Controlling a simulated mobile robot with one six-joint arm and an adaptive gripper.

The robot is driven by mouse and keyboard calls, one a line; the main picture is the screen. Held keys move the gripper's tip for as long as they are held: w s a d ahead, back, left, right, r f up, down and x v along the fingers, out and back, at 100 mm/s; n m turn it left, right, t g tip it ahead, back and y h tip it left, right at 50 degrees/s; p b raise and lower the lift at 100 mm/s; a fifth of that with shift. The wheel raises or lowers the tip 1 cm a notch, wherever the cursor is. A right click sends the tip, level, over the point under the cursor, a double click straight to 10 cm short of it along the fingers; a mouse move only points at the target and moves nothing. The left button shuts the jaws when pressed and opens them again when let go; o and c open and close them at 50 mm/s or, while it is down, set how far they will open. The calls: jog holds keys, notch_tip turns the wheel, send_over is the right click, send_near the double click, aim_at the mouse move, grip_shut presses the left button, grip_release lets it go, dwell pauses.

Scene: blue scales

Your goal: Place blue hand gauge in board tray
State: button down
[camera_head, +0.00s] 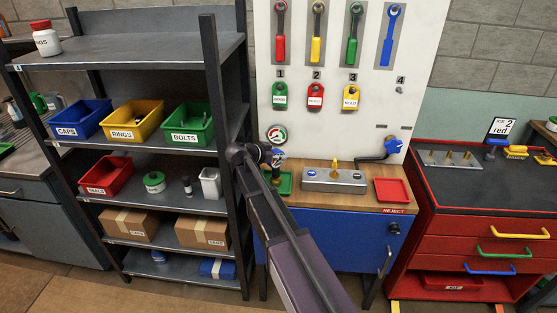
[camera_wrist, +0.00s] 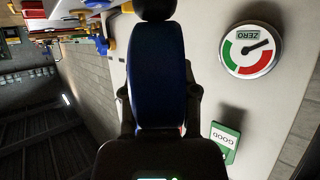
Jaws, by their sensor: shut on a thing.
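The blue hand gauge (camera_wrist: 158,75) fills the middle of the wrist view as a long dark-blue body with a black rounded end at the top. My gripper (camera_wrist: 160,108) is shut on it, one finger on each side. In the head view my gripper (camera_head: 268,160) is small and partly hidden by my arm, close to the white board above the wooden bench. A green tray (camera_head: 287,188) lies on the bench just below it, partly covered by my arm. A red tray (camera_head: 392,190) lies at the bench's right end, above a REJECT label. Neither tray is visibly marked as the board tray.
A ZERO dial (camera_wrist: 251,50) and a green GOOD label (camera_wrist: 224,143) are on the board beside the gauge. A metal block (camera_head: 334,181) with knobs stands between the trays. A dark lever fixture (camera_head: 378,155) is at right. Shelving (camera_head: 211,90) stands close on the left.

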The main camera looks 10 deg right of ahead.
jog(key=shift+f, duration=0.1)
dwell(0.3)
jog(key=shift+c, duration=1.8)
grip_release()
jog(key=shift+s+a+r, duration=0.1)
jog(key=shift+a+r, duration=0.1)
jog(key=shift+r, duration=0.05)
jog(key=p+v, duration=0.5)
jog(key=v, duration=0.6)
jog(key=shift+a, duration=0.2)
jog(key=shift+s+r, duration=0.1)
